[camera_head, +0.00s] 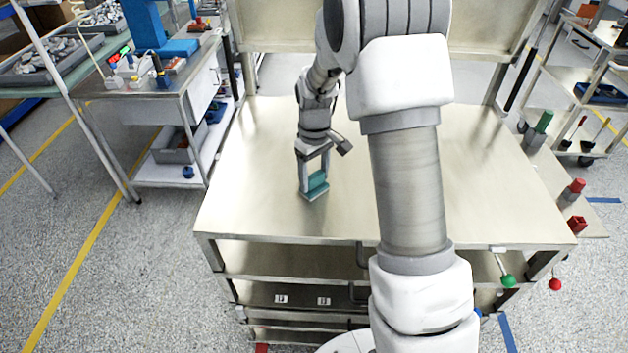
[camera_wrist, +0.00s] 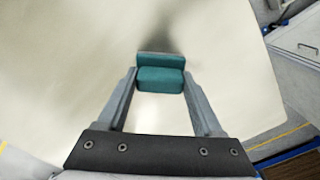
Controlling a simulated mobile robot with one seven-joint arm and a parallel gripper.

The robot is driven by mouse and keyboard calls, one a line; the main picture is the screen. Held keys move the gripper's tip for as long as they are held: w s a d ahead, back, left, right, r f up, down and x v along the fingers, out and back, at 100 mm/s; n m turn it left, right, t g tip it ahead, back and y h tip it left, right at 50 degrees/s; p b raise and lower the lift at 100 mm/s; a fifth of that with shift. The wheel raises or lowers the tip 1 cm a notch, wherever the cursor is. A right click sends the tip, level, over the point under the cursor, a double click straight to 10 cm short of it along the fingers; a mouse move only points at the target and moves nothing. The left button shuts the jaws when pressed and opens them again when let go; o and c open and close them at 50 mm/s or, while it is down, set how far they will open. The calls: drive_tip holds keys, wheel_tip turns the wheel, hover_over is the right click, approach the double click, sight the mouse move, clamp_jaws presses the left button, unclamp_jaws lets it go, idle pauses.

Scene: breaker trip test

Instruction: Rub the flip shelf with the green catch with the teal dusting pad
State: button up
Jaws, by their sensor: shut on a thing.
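My gripper (camera_head: 315,182) is shut on the teal dusting pad (camera_head: 318,180), which has a grey plate along one side. The pad also shows between the fingertips in the wrist view (camera_wrist: 160,78). They are low over the left part of a broad, pale metal shelf top (camera_head: 265,190); I cannot tell whether the pad touches it. A green ball catch (camera_head: 508,281) hangs at this top's front right edge, so this looks like the flip shelf with the green catch. My arm hides the middle of the top.
A red ball catch (camera_head: 555,284) hangs just right of the green one. A narrow side ledge (camera_head: 553,178) on the right carries a green block (camera_head: 542,122) and red items. A bench (camera_head: 187,85) stands at the left. The visible top is bare.

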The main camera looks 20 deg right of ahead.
drive_tip(key=shift+w+d+p, duration=0.15)
drive_tip(key=shift+w+d, duration=0.15)
drive_tip(key=shift+w, duration=0.65)
drive_tip(key=shift+w+d+p, duration=0.1)
drive_tip(key=shift+w+d, duration=0.2)
drive_tip(key=shift+w, duration=0.65)
drive_tip(key=shift+w+d+p, duration=0.15)
drive_tip(key=shift+w+d, duration=0.15)
drive_tip(key=shift+w, duration=0.65)
drive_tip(key=shift+f, duration=0.15)
drive_tip(key=shift+s+a+r+b, duration=0.1)
drive_tip(key=shift+s+a+b, duration=0.3)
drive_tip(key=shift+s, duration=0.85)
drive_tip(key=shift+s+a+r+b, duration=0.1)
drive_tip(key=shift+s+a+b, duration=0.25)
drive_tip(key=shift+s, duration=0.85)
drive_tip(key=shift+s+a+b, duration=0.25)
drive_tip(key=shift+s+a, duration=0.2)
drive_tip(key=shift+s, duration=0.8)
drive_tip(key=shift+s+a+f+b, duration=0.1)
drive_tip(key=shift+s+a+b, duration=0.2)
drive_tip(key=shift+s, duration=0.6)
drive_tip(key=shift+s+a+b, duration=0.15)
drive_tip(key=shift+s+a, duration=0.2)
drive_tip(key=shift+s, duration=0.5)
